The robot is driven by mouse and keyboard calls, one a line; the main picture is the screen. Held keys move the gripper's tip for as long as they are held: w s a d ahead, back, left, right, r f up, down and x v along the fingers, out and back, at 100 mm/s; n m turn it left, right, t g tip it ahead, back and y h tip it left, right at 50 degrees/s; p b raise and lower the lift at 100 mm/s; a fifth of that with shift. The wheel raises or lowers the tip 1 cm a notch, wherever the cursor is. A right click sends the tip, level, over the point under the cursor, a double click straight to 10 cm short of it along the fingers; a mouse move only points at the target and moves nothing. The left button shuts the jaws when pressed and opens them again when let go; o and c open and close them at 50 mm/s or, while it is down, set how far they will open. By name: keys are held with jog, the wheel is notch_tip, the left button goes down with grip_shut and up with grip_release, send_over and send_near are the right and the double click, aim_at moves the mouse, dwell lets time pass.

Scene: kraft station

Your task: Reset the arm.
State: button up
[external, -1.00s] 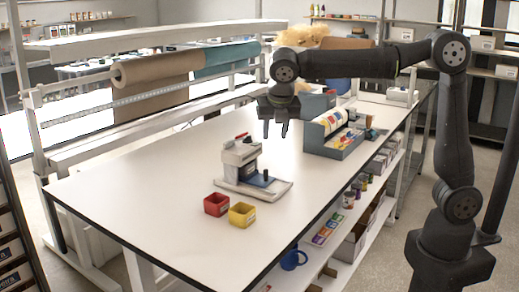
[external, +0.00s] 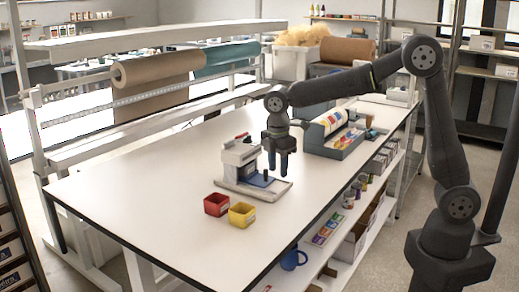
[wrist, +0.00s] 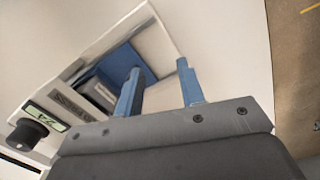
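My gripper (external: 279,163) points down over the white table (external: 140,180), just behind and right of a small white and blue machine (external: 240,165) in the external view. In the wrist view the two blue fingers of my gripper (wrist: 160,92) stand apart with nothing between them. The machine (wrist: 95,80) lies beyond and left of the fingers there, with a black knob and a small label. Whether the fingertips touch the machine cannot be told.
A red bin (external: 216,204) and a yellow bin (external: 242,214) stand in front of the machine. A grey holder with coloured rolls (external: 335,130) stands behind my gripper. A brown paper roll (external: 155,75) hangs at the left. The table's left half is clear.

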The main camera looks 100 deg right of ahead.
jog(key=shift+s+d+f+m, duration=0.15)
jog(key=shift+d+f+m, duration=0.05)
jog(key=shift+f+m, duration=0.3)
jog(key=shift+w+a+f+m+y, duration=0.15)
jog(key=shift+f+m, duration=0.25)
jog(key=shift+f, duration=0.2)
jog(key=shift+w+a+f+m+y, duration=0.1)
jog(key=shift+w+f+m+y, duration=0.05)
jog(key=shift+f+m, duration=0.35)
